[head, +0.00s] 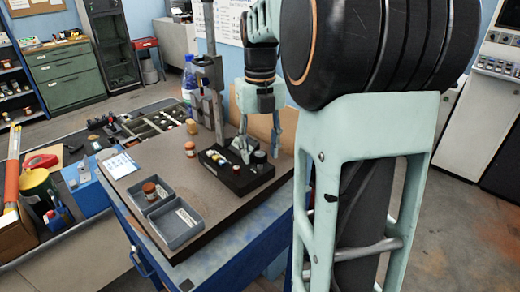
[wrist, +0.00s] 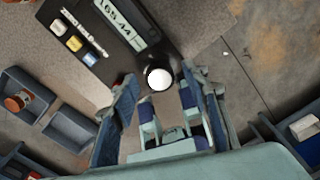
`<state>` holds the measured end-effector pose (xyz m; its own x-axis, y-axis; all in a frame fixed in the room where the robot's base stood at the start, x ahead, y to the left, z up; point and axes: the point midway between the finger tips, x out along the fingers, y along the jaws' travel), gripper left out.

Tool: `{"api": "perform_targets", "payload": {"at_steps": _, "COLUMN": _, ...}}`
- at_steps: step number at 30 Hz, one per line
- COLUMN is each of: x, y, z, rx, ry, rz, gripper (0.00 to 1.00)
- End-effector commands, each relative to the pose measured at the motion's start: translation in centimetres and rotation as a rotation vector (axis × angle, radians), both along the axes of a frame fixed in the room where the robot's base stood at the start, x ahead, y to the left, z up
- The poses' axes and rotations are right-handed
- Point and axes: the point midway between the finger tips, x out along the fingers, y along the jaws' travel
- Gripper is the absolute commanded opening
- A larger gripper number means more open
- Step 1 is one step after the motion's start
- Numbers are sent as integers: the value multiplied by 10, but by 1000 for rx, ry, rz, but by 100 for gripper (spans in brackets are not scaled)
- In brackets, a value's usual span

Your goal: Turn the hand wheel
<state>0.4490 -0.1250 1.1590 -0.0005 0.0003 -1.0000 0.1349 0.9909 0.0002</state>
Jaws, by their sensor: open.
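A dark block (head: 237,181) sits on the grey bench top near its right side. It also shows in the wrist view (wrist: 88,57), with a display reading about 165.44 and small yellow and white pieces. At its end is a dark round part with a bright white top (wrist: 160,78), perhaps the hand wheel; I cannot be sure. My gripper (head: 259,147) is open and points down over this end of the block. In the wrist view the round part lies between and just beyond the fingertips (wrist: 161,88). Whether the fingers touch it cannot be told.
A metal column (head: 215,75) stands behind the block. Two grey trays (head: 175,222) lie at the front, one with an orange-lidded jar (head: 150,190). Another jar (head: 190,149) stands left of the block. Bare bench top lies between the trays and block.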

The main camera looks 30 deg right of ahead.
Motion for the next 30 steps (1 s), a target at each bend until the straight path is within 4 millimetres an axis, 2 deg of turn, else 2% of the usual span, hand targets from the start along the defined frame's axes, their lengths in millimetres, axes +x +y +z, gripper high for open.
{"api": "perform_targets", "payload": {"at_steps": 8, "x": 0, "y": 0, "z": -1, "rx": 0, "ry": 0, "rz": 0, "gripper": 41}}
{"api": "perform_targets", "payload": {"at_steps": 19, "x": 0, "y": 0, "z": -1, "rx": 0, "ry": -1, "rz": 0, "gripper": 0}}
{"api": "perform_targets", "payload": {"at_steps": 30, "x": 0, "y": 0, "z": 0, "rx": 0, "ry": -1, "rz": 64, "gripper": 0}}
